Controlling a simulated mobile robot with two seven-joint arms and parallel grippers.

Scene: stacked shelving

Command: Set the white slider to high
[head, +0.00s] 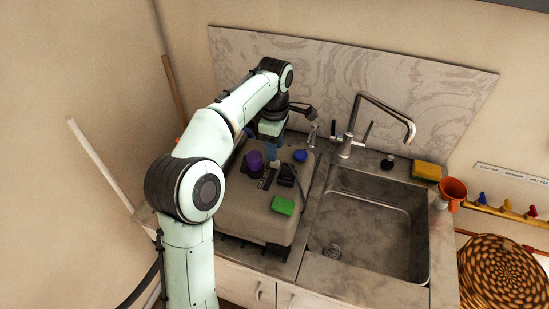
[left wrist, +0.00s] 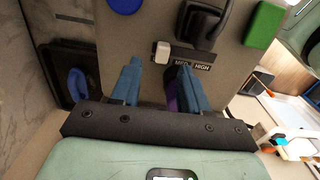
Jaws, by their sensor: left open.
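The white slider (left wrist: 162,52) shows in the left wrist view at the left part of a dark label strip (left wrist: 205,58). The strip reads "MED" and then "HIGH" toward its right end, so the slider stands away from the HIGH end. My left gripper (left wrist: 158,66) is open and empty, with its blue fingers spread below the strip and the slider ahead of the gap between them. In the head view my left gripper (head: 272,150) is over the back of the grey panel (head: 240,215). The slider is not clear there. My right gripper is not in view.
A purple knob (head: 254,160), a blue button (head: 300,155), a black lever (head: 286,176) and a green block (head: 283,205) sit on the panel near the strip. To the right are a sink (head: 370,225), a faucet (head: 345,148), a sponge (head: 427,170) and an orange cup (head: 453,189).

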